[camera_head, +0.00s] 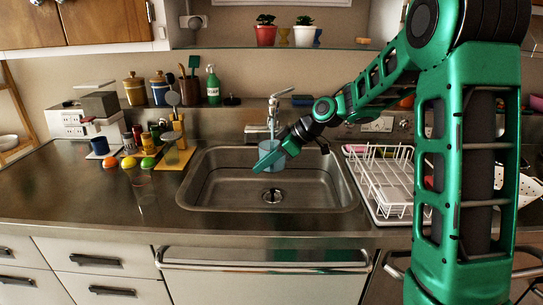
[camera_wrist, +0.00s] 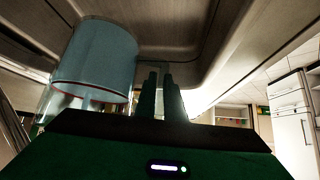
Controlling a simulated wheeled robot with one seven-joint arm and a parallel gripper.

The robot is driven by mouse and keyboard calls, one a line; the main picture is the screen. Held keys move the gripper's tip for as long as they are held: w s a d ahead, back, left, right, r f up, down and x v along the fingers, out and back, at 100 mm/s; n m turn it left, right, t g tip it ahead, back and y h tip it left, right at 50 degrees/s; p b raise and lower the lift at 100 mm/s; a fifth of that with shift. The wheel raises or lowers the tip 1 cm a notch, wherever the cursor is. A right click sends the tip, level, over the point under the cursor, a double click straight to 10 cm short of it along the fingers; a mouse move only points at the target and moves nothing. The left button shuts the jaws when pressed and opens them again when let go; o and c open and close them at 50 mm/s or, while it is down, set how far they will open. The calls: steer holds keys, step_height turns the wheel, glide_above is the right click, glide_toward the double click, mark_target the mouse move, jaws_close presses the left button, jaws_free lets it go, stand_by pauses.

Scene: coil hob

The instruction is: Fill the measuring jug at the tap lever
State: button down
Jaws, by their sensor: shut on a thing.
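My gripper (camera_head: 282,151) is over the sink, its fingers shut on the measuring jug's handle; the fingers also show close together in the wrist view (camera_wrist: 160,95). The clear jug (camera_head: 265,155) hangs above the basin, below the tap (camera_head: 272,112). In the wrist view the jug (camera_wrist: 98,58) is left of the fingers, and the sink appears at the top. Pale blue fills a large part of it, ending near a red line. The tap lever (camera_head: 283,93) is at the top of the tap.
The steel sink (camera_head: 200,180) has a drain below the jug. A white dish rack (camera_head: 385,185) stands right of it. A yellow board (camera_head: 172,160), jars, fruit and a green bottle (camera_head: 213,85) stand left.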

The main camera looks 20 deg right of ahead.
steer(key=s+a, duration=0.2)
steer(key=s, duration=0.5)
steer(key=shift+s+a, duration=0.25)
steer(key=shift+r, duration=0.1)
